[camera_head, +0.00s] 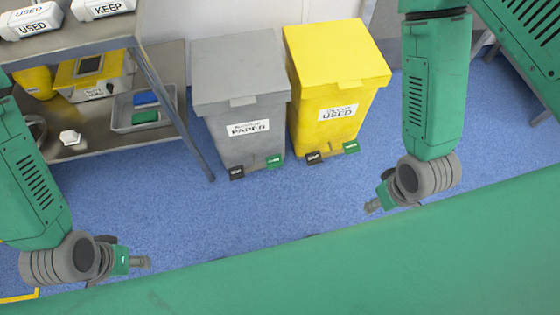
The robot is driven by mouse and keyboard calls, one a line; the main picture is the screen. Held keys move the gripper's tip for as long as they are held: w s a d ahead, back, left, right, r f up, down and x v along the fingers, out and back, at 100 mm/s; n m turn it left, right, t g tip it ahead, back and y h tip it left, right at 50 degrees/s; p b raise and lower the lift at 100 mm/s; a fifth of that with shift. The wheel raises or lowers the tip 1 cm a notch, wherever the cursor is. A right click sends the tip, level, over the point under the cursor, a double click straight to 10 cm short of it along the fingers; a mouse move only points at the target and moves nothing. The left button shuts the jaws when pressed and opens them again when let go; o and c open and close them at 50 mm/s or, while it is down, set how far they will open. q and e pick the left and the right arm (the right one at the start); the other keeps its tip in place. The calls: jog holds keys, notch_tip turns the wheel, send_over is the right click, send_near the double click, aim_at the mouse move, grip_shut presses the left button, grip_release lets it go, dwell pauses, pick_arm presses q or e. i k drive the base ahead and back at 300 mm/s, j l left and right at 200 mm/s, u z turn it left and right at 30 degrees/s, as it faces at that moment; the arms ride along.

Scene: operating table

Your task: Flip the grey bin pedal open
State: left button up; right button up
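The grey bin (240,92) stands upright on the blue floor, lid down, with a "PAPER" label on its front. At its foot are two pedals, a black one (236,173) on the left and a green one (274,161) on the right. My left gripper (140,262) is at the lower left, in front of the bin and well apart from the pedals. My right gripper (373,206) is to the right of the bins, also apart from them. Both grippers are seen small and from the side, so their finger opening cannot be made out.
A yellow bin (335,75) labelled "USED" stands right of the grey bin, with its own pedals. A metal shelf (115,135) with trays and boxes stands on the left, its leg near the grey bin. A green surface (330,270) fills the front. Blue floor lies clear between.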

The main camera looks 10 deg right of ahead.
aim_at(275, 161)
jog(key=i+l+u, duration=0.2)
jog(key=u, duration=0.3)
jog(key=i+l+u, duration=0.15)
jog(key=l+u, duration=0.3)
jog(key=j, duration=0.1)
